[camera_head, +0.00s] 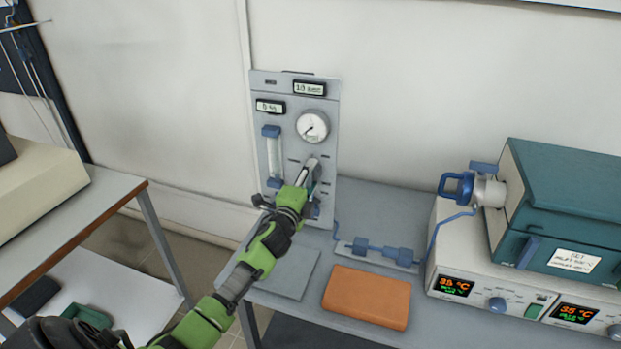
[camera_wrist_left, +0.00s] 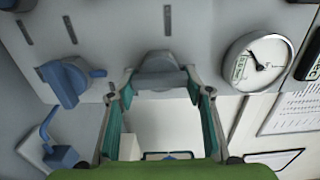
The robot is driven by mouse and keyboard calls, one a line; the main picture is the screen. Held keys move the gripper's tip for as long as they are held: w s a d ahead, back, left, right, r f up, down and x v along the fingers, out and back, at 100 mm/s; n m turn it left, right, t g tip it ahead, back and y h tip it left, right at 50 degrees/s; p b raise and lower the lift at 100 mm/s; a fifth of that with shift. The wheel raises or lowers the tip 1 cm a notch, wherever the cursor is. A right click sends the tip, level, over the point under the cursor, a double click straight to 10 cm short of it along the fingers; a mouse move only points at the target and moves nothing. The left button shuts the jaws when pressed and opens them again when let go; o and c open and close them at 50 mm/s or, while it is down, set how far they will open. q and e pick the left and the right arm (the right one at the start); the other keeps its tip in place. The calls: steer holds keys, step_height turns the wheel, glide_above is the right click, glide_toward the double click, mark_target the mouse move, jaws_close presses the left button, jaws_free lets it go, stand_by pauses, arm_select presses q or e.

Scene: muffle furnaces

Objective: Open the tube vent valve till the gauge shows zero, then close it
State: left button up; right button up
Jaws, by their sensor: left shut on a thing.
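A grey gas panel (camera_head: 262,92) stands on the bench against the wall. Its round white gauge (camera_head: 312,125) has a dark needle pointing toward the lower left; the gauge also shows in the left wrist view (camera_wrist_left: 240,62), with figures too small to read. My left gripper (camera_head: 310,170) is at the panel below the gauge. In the left wrist view its two teal-padded fingers are closed around a grey valve knob (camera_wrist_left: 162,68). A blue valve knob (camera_wrist_left: 68,84) sits beside it, apart from the fingers. I cannot read a label naming either valve. My right gripper is not in view.
A flowmeter (camera_head: 273,155) and small displays are on the panel. An orange block (camera_head: 367,297) lies on the bench, with a blue-fitted line (camera_head: 376,250) behind it. A teal-topped furnace (camera_head: 565,195) stands at right. Another table (camera_head: 85,215) is at left.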

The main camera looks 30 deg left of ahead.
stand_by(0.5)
arm_select(q)
steer(key=o, duration=1.1)
steer(key=v, duration=1.2)
steer(key=shift+a+f, duration=0.1)
